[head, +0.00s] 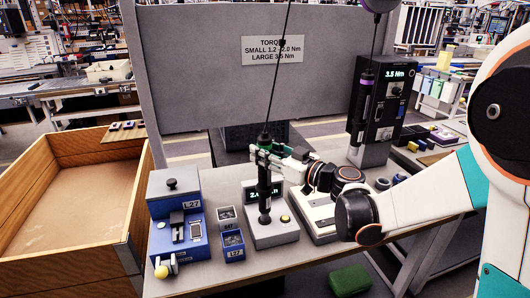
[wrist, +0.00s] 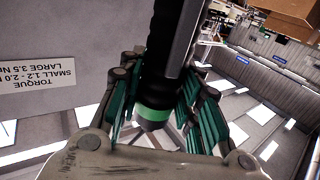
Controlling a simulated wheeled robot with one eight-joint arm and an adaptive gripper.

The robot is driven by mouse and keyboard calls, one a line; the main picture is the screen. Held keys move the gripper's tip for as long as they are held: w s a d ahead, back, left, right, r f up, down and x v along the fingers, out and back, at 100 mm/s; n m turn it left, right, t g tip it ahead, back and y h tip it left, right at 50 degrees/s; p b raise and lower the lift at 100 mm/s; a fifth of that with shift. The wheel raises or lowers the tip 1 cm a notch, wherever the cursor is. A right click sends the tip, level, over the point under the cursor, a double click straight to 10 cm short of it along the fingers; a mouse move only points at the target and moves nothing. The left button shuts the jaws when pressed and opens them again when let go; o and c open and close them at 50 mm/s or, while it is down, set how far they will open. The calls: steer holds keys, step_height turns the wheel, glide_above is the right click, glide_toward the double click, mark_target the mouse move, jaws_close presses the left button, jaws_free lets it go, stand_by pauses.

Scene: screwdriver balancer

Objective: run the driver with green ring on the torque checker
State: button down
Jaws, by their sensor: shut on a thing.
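My gripper (head: 264,158) is shut on a black driver (head: 264,188) that hangs upright on a dark cable. The driver's green ring (wrist: 154,114) shows between the green-sided fingers in the wrist view. The driver's lower end is at the small torque checker (head: 271,237), a grey box with a lit green display partly hidden behind the driver. The display seems to start with 2; the rest is covered. I cannot tell whether the tip touches the checker. A second driver with a purple ring (head: 365,80) hangs to the right, beside a tall dark unit (head: 385,118) reading 3.5 Nm.
A sign (head: 273,50) on the grey panel reads small 1.2 - 2.0 Nm, large 3.5 Nm. A wooden crate (head: 60,215) is far left. A green block (head: 350,280) lies low in front.

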mark_target(265, 132)
steer(key=shift+r+p, duration=2.05)
steer(key=shift+r, duration=0.9)
